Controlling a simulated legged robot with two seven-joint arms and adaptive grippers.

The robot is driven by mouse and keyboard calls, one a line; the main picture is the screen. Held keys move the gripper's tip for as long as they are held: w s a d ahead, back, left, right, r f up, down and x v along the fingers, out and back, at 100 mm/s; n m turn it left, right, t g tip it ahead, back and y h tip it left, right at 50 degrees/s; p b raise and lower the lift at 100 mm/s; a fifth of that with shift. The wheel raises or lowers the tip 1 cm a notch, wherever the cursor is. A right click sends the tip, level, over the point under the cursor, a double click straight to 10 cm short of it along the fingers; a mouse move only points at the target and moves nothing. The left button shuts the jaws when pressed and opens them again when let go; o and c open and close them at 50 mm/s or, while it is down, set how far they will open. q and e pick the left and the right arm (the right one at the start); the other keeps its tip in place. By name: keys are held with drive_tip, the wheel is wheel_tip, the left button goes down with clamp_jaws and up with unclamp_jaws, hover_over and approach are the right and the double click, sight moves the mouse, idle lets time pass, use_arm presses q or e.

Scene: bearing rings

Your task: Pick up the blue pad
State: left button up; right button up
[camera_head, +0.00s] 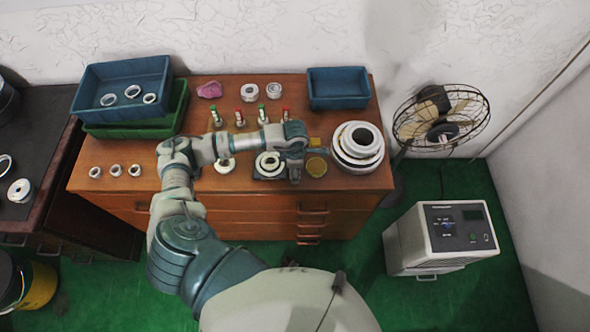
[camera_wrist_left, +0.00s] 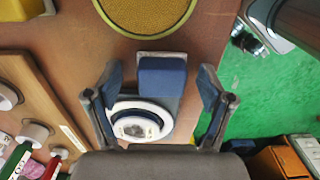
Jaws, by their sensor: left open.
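In the left wrist view the blue pad (camera_wrist_left: 162,76) is a small blue block, lying between the spread fingers of my left gripper (camera_wrist_left: 161,72). The fingers are open, with a gap on each side of the pad. White rings (camera_wrist_left: 138,122) lie just below the pad in that view and cover part of the blue behind them. The pad is not clearly visible there, hidden by my gripper. My right gripper is not in view.
Several red- and green-topped pegs (camera_head: 240,118) stand behind my arm. Blue bins (camera_head: 340,88) are at the back.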

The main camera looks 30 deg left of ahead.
use_arm(q)
drive_tip(key=shift+d, duration=0.1)
drive_tip(key=c, duration=1.2)
drive_tip(key=shift+r, duration=0.15)
drive_tip(key=shift+c, duration=0.2)
